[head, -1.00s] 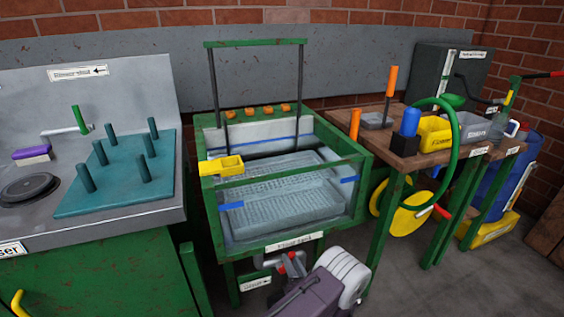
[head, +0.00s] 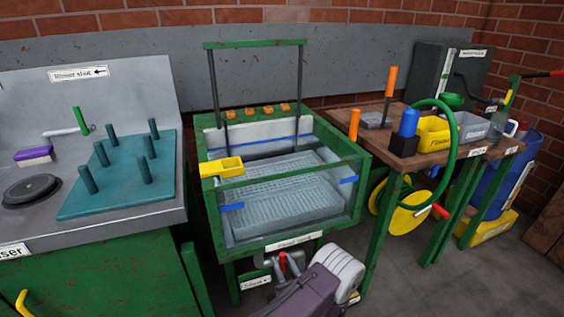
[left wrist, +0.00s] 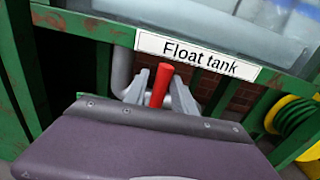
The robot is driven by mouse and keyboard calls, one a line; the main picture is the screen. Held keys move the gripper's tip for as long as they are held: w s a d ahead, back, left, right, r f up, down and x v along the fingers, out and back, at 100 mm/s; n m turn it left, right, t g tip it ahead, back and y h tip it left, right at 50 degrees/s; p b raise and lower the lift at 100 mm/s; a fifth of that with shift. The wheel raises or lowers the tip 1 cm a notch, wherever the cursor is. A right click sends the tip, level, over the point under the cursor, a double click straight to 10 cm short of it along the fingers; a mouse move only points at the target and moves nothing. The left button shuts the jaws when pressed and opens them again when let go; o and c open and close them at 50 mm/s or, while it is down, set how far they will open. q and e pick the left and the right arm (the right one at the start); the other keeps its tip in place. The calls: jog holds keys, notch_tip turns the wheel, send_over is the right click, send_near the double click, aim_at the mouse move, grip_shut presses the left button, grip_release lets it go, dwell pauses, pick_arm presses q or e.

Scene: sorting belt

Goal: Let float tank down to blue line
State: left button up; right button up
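The float tank (head: 292,239) is a green-framed, clear-fronted basin with a grated tray in the middle of the head view. A blue line (head: 262,147) runs along its inside back wall, and blue marks (head: 232,206) sit at the front and right side. The water's exact level is hard to tell. Under the tank a red handle (left wrist: 161,86) stands on grey pipework, below the "Float tank" label (left wrist: 198,55). My left gripper (head: 282,263) is at the handle, its grey fingers on either side of it, looking open. My right gripper is not in view.
A yellow scoop-like box (head: 221,167) hangs on the tank's left rim. Left stands a sink bench with a teal pegged board (head: 118,175). Right is a wooden table (head: 440,159) with bins and a blue bottle (head: 409,122). Green table legs flank the space under the tank.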

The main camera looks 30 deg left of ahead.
pick_arm(q)
jog(key=o, duration=0.3)
jog(key=p+v, duration=0.1)
jog(key=v, duration=0.7)
dwell(0.5)
